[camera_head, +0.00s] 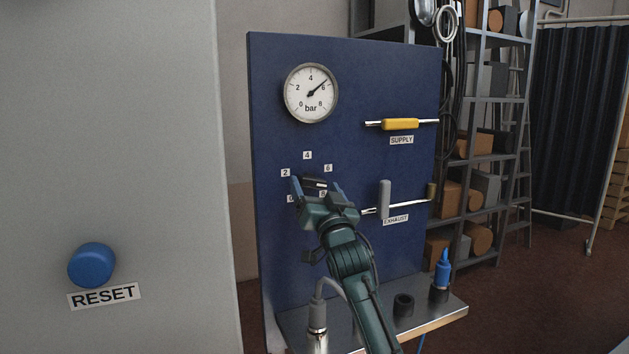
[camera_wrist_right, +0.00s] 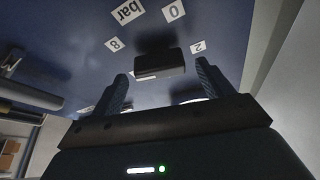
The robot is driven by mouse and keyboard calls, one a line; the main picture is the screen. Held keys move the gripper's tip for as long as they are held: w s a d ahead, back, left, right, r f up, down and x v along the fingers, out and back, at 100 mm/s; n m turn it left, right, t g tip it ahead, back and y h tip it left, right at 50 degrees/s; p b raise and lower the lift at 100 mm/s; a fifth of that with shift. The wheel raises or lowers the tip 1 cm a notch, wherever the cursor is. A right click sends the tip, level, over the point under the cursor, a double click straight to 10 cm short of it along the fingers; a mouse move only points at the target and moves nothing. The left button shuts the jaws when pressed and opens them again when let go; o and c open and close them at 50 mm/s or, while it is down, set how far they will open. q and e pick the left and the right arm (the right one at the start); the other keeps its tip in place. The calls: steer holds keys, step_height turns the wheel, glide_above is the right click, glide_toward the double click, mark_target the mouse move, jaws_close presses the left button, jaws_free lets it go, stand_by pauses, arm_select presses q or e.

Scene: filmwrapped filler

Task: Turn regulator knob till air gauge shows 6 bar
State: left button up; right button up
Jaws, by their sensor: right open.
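The round white air gauge (camera_head: 311,93) is at the top left of the blue panel. Its black needle points to the upper right, a little short of the 6 mark. The dark regulator knob (camera_head: 315,183) sits below it, among small number labels. My right gripper (camera_head: 316,187) is open in front of the knob and partly hides it. In the right wrist view the black knob (camera_wrist_right: 160,64) lies between the two fingers (camera_wrist_right: 163,80), with a gap on both sides. I cannot tell how far the fingertips overlap it in depth. My left gripper is not in view.
A yellow SUPPLY handle (camera_head: 400,124) and a grey EXHAUST lever (camera_head: 384,198) are on the panel's right. A grey wall with a blue RESET button (camera_head: 91,265) stands left.

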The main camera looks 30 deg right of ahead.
steer(key=shift+w+d+r, duration=0.1)
steer(key=shift+w+r, duration=0.2)
steer(key=shift+w, duration=0.35)
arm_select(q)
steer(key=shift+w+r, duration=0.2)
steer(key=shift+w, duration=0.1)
arm_select(e)
steer(key=shift+w, duration=0.1)
steer(key=c, duration=1)
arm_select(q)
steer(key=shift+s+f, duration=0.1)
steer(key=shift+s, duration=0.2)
arm_select(e)
steer(key=shift+m, duration=0.4)
